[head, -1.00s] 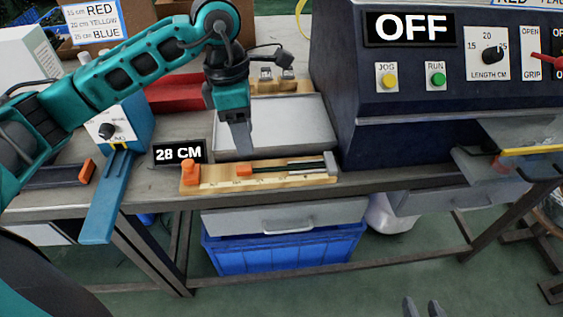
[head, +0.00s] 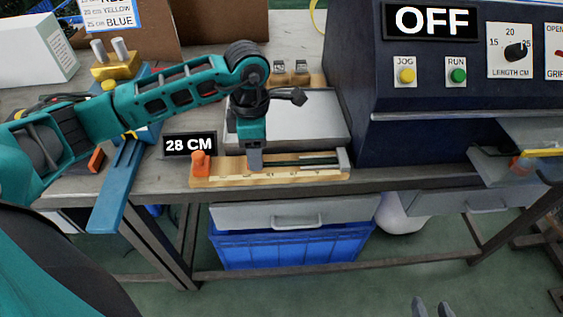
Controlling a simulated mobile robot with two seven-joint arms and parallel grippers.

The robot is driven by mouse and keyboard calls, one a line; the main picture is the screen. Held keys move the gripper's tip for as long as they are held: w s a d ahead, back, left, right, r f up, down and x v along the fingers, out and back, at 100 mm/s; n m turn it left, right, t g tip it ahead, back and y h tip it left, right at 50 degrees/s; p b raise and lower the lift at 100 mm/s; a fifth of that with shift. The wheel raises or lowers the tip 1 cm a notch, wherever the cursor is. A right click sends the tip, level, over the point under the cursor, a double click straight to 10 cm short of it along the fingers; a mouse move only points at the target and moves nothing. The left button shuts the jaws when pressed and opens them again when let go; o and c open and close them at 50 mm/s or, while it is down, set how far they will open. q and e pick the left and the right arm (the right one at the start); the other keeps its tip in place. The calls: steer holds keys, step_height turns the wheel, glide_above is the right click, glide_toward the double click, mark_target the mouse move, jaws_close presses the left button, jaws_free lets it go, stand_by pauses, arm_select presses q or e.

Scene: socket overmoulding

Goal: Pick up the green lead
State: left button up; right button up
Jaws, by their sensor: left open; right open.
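The dark green lead (head: 305,163) lies along the wooden measuring board (head: 225,180), toward its right end. My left gripper (head: 255,160) points down over the board at the lead's left end. It is open, and its fingers cover that end of the lead. I cannot tell whether they touch it. My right gripper (head: 432,308) shows only its fingertips at the bottom edge, open and away from the table.
A 28 CM display (head: 189,145) stands behind the board's left end. A grey tray (head: 310,118) is behind the board. The blue machine (head: 420,105) with an OFF sign stands at the right. A blue fixture (head: 117,190) juts over the table's front edge at the left.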

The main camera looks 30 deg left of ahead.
arm_select(q)
step_height(320, 180, down, 2)
steer(key=shift+f, duration=0.15)
jaws_close()
stand_by(0.4)
